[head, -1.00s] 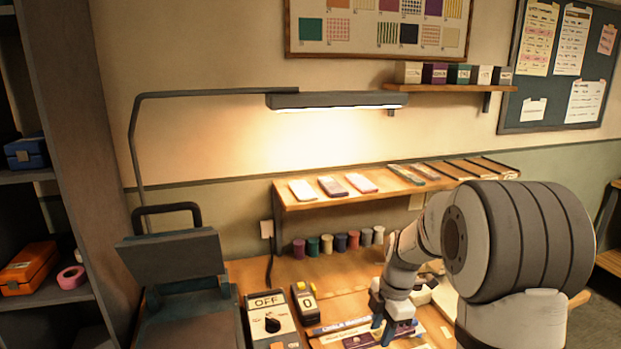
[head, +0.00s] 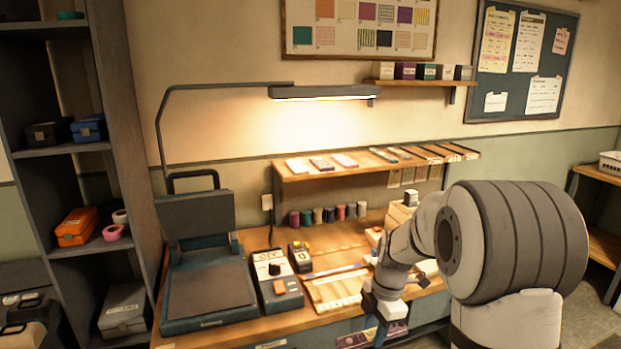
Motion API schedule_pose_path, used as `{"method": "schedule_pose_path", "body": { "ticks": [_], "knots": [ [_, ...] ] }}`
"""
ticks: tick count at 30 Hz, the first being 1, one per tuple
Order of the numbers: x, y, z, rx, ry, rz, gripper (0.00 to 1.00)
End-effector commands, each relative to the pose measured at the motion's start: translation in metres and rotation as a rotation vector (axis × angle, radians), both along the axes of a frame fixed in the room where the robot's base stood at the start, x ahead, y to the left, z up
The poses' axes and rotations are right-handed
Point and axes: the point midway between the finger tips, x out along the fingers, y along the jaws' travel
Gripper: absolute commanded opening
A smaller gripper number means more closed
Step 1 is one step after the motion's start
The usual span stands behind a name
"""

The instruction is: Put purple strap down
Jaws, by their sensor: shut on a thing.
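My gripper (head: 382,328) points down at the front edge of the workbench (head: 290,326). It is shut on the purple strap (head: 355,341), a flat purple piece with pale markings. The strap shows on both sides of my fingers at the bottom of the head view, in front of the bench edge. My fingers cover its middle. I cannot tell how far it is from the bench front.
A heat press (head: 208,290) with its lid raised stands on the left of the bench. Beside it are a control box (head: 277,285) and a light board (head: 335,291). A raised shelf (head: 350,170) holds flat pieces, with spools (head: 330,214) below. A dark rack (head: 70,150) stands left.

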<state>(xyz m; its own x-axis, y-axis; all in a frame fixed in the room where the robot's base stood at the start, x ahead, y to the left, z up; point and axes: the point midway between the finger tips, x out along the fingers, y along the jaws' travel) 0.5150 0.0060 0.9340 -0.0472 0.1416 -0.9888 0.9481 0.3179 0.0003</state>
Motion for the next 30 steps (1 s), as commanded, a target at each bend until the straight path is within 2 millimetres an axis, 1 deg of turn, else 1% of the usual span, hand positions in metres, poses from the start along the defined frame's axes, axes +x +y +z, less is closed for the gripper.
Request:
{"method": "schedule_pose_path", "body": {
  "ticks": [6, 14, 17, 24, 30],
  "knots": [
    [0.002, -0.006, -0.019, 0.0, 0.002, -0.205, 0.05],
    [0.004, -0.009, -0.044, -0.001, 0.003, -0.493, 0.05],
    [0.005, -0.01, -0.058, 0.0, 0.003, -0.649, 0.05],
    [0.006, -0.009, -0.096, -0.002, 0.003, -1.096, 0.05],
    [0.005, -0.008, -0.121, -0.001, 0.001, -1.421, 0.05]
  ]
}}
